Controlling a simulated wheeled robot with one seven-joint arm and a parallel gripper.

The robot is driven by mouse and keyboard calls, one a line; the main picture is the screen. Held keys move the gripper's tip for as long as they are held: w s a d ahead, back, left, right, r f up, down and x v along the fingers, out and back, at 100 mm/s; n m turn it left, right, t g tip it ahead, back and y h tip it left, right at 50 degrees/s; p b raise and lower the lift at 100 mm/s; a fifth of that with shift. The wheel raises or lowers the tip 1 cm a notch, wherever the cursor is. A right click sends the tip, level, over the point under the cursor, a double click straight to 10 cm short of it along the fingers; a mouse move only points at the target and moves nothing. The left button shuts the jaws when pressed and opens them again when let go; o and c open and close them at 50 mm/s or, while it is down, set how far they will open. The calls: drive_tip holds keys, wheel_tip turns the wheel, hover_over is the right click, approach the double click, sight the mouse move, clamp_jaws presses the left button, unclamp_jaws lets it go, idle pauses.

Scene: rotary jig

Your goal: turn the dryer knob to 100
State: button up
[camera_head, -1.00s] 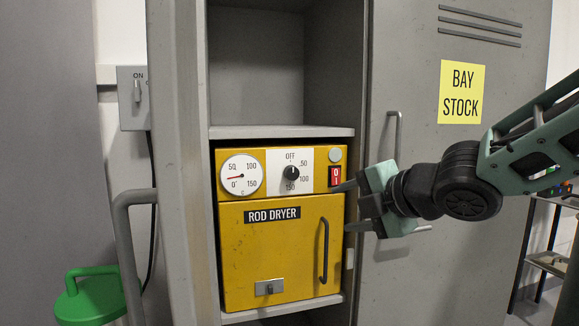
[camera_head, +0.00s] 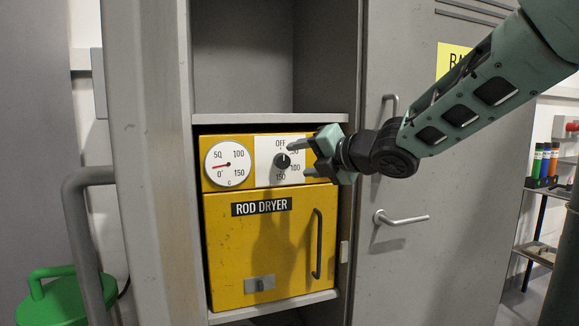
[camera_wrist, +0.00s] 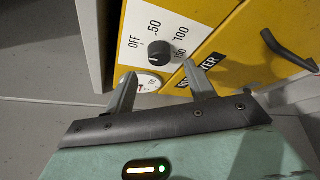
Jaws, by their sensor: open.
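The dryer knob (camera_head: 282,160) is a small black round knob on a white scale plate marked OFF, 50, 100 and 150, on the yellow rod dryer (camera_head: 225,265). Its white mark appears to point up at OFF. My gripper (camera_head: 300,159) is open, just right of the knob in the head view, its two fingers pointing at the plate. In the wrist view the knob (camera_wrist: 160,53) shows just beyond and between the fingertips (camera_wrist: 160,70), with nothing between the fingers. The 50 and 100 marks are partly covered by the fingers in the head view.
A round temperature gauge (camera_head: 228,163) with a red needle is left of the knob. The dryer door handle (camera_head: 318,243) is below.

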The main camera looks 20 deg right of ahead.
sight(286, 161)
drive_tip(key=shift+x, duration=2.65)
drive_tip(key=c, duration=1)
